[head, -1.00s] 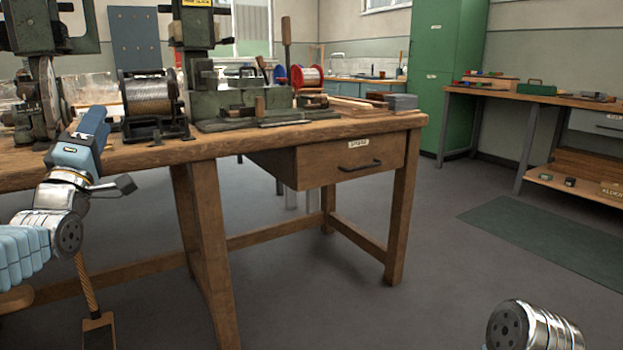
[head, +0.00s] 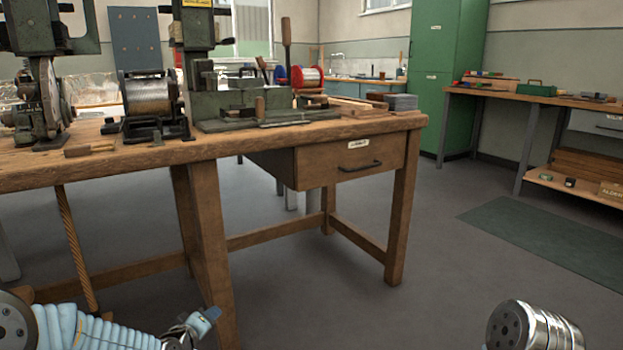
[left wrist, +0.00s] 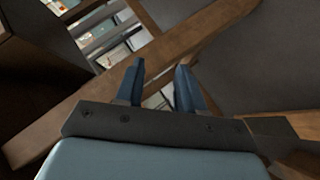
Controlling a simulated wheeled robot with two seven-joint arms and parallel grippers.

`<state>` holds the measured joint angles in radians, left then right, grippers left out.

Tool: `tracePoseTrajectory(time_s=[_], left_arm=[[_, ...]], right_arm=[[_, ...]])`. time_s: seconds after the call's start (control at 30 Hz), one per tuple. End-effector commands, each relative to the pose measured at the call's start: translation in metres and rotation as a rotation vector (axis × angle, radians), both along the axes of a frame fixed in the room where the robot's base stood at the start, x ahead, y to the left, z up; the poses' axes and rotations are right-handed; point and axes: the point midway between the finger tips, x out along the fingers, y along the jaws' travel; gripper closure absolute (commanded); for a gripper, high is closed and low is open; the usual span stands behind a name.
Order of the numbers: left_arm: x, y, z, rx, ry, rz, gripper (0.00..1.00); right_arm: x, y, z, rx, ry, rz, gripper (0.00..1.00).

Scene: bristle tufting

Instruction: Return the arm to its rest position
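My left arm reaches in low from the left in the head view. Its gripper (head: 208,318) is below the bench top, in front of a bench leg. In the left wrist view the two blue fingers (left wrist: 160,70) stand apart with nothing between them. My right gripper is out of view; only a metal link of my right arm shows at the lower right of the head view.
The wooden workbench (head: 255,136) carries a green machine (head: 240,105), a wire spool (head: 150,98) and a small wooden piece (head: 90,148) near its front edge. A drawer (head: 350,160) hangs below. Grey floor (head: 330,290) is clear between my arms.

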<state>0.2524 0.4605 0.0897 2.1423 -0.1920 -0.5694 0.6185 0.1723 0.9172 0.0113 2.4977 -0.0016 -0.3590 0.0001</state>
Motion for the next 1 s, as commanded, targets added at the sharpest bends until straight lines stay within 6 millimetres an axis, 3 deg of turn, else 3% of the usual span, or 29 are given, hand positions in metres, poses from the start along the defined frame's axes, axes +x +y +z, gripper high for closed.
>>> tracePoseTrajectory(time_s=[0.03, 0.1, 0.2, 0.3, 0.4, 0.6, 0.67, 1.0], left_arm=[[-0.018, -0.017, -0.039, 0.022, 0.091, -0.049, 0.62], [-0.048, -0.038, -0.089, 0.064, 0.214, -0.123, 0.62], [-0.101, -0.067, -0.150, 0.114, 0.382, -0.246, 0.62], [-0.155, -0.090, -0.194, 0.154, 0.526, -0.367, 0.62], [-0.207, -0.108, -0.225, 0.181, 0.645, -0.482, 0.62], [-0.307, -0.131, -0.260, 0.211, 0.847, -0.708, 0.62], [-0.301, -0.131, -0.227, 0.215, 0.834, -0.703, 0.62], [-0.303, -0.134, -0.123, 0.214, 0.834, -0.710, 0.62]], right_arm=[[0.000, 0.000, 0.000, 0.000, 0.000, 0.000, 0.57], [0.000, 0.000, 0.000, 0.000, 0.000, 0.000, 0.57], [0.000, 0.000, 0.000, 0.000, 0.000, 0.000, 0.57], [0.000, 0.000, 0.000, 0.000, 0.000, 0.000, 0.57], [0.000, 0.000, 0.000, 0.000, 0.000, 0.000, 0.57], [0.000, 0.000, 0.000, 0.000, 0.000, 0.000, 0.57], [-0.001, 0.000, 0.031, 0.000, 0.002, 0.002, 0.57], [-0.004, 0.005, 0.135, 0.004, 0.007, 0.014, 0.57]])
